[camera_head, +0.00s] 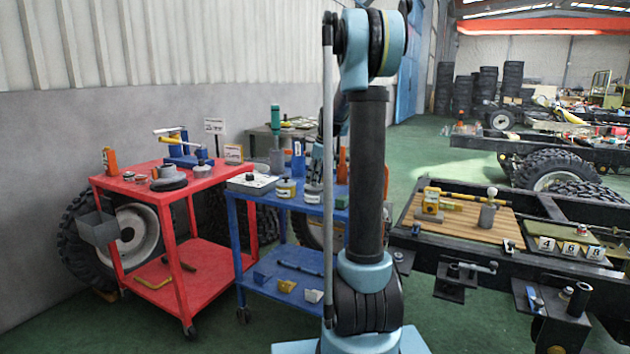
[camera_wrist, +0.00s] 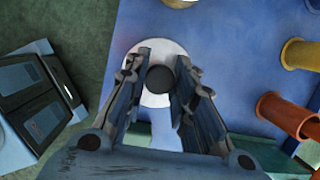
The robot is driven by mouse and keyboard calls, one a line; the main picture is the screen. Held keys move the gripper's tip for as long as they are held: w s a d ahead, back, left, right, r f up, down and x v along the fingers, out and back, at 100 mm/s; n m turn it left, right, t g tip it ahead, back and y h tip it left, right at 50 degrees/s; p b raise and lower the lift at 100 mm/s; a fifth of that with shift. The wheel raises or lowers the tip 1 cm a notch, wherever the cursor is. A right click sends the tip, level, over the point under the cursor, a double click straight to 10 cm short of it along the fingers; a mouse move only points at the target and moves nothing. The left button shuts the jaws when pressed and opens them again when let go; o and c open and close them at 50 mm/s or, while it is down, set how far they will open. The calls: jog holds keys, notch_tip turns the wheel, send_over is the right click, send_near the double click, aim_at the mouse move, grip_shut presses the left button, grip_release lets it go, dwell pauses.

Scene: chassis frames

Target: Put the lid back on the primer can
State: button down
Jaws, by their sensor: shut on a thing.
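In the wrist view, my gripper (camera_wrist: 162,72) has its fingers on either side of a dark round knob (camera_wrist: 161,80). The knob stands in the middle of a pale round lid (camera_wrist: 153,99), and my gripper is shut on it. What lies directly under the lid is hidden, so I cannot tell whether it touches a can. In the head view, a pale can (camera_head: 313,196) stands on the blue cart close to my arm. A can with a yellow band (camera_head: 286,189) stands left of it. I cannot read which is the primer can. My gripper is hidden behind my arm there.
The blue cart (camera_head: 262,284) also holds a grey tray (camera_head: 251,183). Bare blue cart top (camera_wrist: 235,55) lies between. A red cart (camera_head: 180,239) stands left.

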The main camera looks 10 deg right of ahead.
dwell(0.4)
jog(key=c, duration=1.3)
grip_release()
jog(key=o, duration=0.5)
jog(key=shift+w, duration=0.1)
jog(key=shift+r, duration=3.5)
grip_shut()
